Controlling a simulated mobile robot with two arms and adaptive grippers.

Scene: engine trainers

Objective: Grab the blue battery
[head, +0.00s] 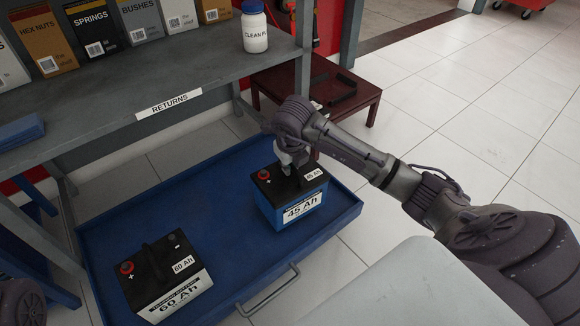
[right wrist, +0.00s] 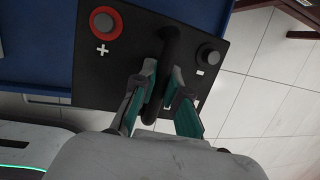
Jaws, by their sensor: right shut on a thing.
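The blue battery (head: 293,207) has a black top, a red terminal and a white "45 Ah" label. It stands upright at the right part of the blue tray (head: 219,267). My right gripper (head: 291,163) is above it, shut on its black top handle. In the right wrist view the two teal-padded fingers (right wrist: 161,95) lie on either side of the handle (right wrist: 168,55), over the black battery top (right wrist: 128,73). I cannot tell whether the battery is lifted off the tray. A dark edge of my left arm shows at the bottom left; its gripper is not in view.
A grey and black "60 Ah" battery (head: 166,277) stands on the tray, left of the blue one. A grey shelf (head: 110,104) with boxes and a white bottle (head: 255,31) is behind. A dark red table (head: 338,103) stands at the back. Tiled floor is clear on the right.

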